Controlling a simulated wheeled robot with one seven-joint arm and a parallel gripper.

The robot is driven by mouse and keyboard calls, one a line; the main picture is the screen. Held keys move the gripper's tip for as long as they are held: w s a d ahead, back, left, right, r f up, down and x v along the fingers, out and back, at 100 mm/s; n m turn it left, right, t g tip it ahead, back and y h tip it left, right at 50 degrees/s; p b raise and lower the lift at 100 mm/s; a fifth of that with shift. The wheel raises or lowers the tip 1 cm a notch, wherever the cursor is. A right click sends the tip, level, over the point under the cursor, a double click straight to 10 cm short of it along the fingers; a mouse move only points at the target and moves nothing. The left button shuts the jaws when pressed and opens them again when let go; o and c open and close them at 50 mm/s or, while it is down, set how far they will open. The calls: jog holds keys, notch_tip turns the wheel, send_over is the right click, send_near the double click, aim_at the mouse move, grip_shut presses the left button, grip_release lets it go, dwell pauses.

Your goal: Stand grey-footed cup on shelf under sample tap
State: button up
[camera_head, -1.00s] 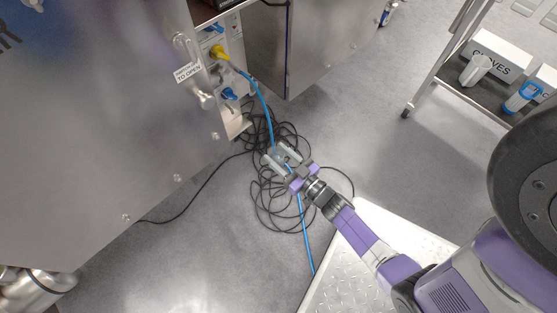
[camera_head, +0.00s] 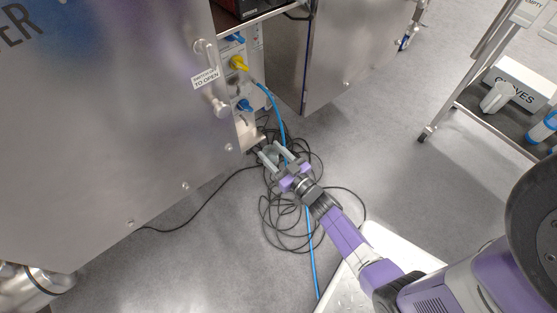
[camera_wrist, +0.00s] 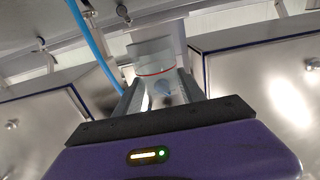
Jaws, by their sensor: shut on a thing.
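In the wrist view a clear cup (camera_wrist: 153,58) with a red line around it stands between the fingers of my gripper (camera_wrist: 160,92), which is shut on it. Its foot colour cannot be made out. In the head view my gripper (camera_head: 268,153) is just right of and below the tap panel (camera_head: 256,85), above the floor. The cup is small and hard to make out there. The panel carries a yellow-handled tap (camera_head: 239,63), with blue-handled taps above (camera_head: 235,38) and below (camera_head: 245,105) it. A pale ledge (camera_head: 248,138) shows at the panel's foot, close to my fingertips; I cannot tell if they touch.
A blue hose (camera_head: 277,115) runs from the panel down past my gripper. Black cables (camera_head: 285,225) lie coiled on the floor beneath. A steel cabinet (camera_head: 110,120) fills the left, another (camera_head: 365,45) the back.

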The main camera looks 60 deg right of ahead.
jog(key=shift+f+b+x, duration=0.2)
jog(key=shift+b+x, duration=1.05)
jog(key=shift+x, duration=2)
jog(key=shift+f+b+x, duration=0.2)
jog(key=shift+b+x, duration=1.05)
jog(key=shift+x, duration=2)
jog(key=shift+s, duration=0.1)
jog(key=shift+f, duration=0.35)
jog(key=o, duration=1.4)
